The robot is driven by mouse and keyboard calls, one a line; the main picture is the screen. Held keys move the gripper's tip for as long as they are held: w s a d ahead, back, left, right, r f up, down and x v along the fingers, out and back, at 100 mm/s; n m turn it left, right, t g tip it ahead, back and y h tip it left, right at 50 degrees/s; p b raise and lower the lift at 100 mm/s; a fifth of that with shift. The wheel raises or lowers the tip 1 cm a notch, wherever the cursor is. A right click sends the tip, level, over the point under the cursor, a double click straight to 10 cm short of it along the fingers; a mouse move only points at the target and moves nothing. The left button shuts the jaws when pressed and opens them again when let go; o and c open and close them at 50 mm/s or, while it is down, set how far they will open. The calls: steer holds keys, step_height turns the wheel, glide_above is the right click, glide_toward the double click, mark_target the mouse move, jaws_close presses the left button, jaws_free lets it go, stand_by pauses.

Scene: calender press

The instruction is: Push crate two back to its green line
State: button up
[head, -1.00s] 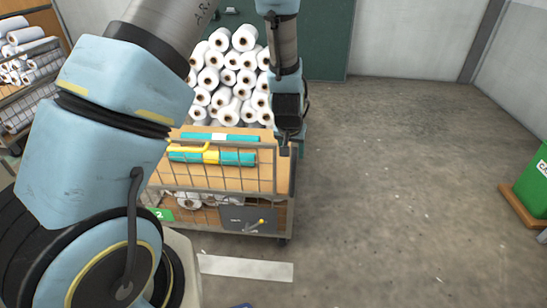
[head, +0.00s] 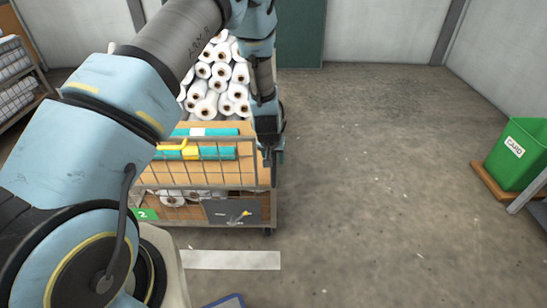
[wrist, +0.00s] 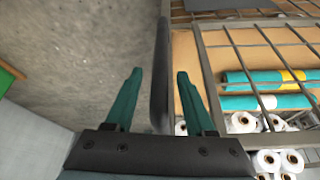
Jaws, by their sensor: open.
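Crate two (head: 265,210) is a wheeled mesh-sided crate with a wooden inside and a green label "2" (head: 145,214) low on its near side. White rolls (head: 215,85) are stacked at its far part, and teal rolls with a yellow-handled tool lie near its front. My gripper (head: 270,157) is at the crate's right near corner. In the wrist view my gripper (wrist: 159,75) is open, with a dark upright edge of the crate showing between the fingers. I cannot tell whether they touch it. No green line shows on the floor.
A white strip (head: 230,260) lies on the floor in front of the crate. A green bin marked CARD (head: 518,155) stands on a wooden base at the right. A rack of rolls (head: 15,75) stands at the left. The floor right of the crate is clear.

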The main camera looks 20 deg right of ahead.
jaws_close()
stand_by(0.4)
stand_by(1.0)
